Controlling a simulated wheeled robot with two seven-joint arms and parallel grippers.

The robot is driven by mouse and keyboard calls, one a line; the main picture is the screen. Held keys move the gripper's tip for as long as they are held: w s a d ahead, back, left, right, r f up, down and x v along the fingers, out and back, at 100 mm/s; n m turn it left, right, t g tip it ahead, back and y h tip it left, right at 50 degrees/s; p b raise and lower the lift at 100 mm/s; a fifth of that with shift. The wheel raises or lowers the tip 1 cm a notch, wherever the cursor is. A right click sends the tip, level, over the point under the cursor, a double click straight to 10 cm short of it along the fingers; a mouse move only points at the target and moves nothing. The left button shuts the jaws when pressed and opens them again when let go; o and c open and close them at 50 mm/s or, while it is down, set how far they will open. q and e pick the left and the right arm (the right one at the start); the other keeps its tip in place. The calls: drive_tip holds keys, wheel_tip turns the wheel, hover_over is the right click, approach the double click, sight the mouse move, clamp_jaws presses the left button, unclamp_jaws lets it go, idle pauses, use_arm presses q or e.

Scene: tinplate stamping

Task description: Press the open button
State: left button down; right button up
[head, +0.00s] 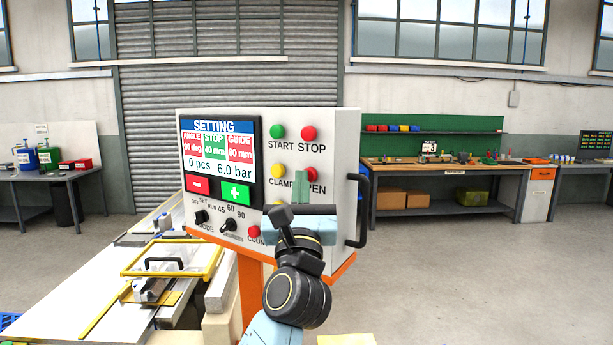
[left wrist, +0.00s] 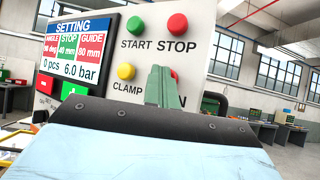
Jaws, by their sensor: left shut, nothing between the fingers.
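The control panel (head: 335,150) is a light box with a screen, buttons and knobs. The red open button (head: 310,174) is on its right side, with its label partly hidden by my left gripper (head: 301,184). The button's top edge also shows in the left wrist view (left wrist: 175,73), behind the green fingers (left wrist: 164,92). My left gripper is shut and empty, its fingertips in front of the panel just below and left of the open button. I cannot tell whether they touch the panel. My right gripper is in neither view.
The yellow clamp button (head: 278,171) is left of the open button; the green start (head: 277,132) and red stop (head: 308,133) buttons are above. A black handle (head: 361,210) juts from the panel's right edge. A machine bed with a yellow-framed guard (head: 172,260) lies lower left.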

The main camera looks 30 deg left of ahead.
use_arm(q)
drive_tip(key=shift+s+p, duration=0.35)
drive_tip(key=shift+s, duration=0.4)
drive_tip(key=shift+s+a+p, duration=0.2)
drive_tip(key=shift+s+p, duration=0.7)
drive_tip(key=shift+s, duration=1.6)
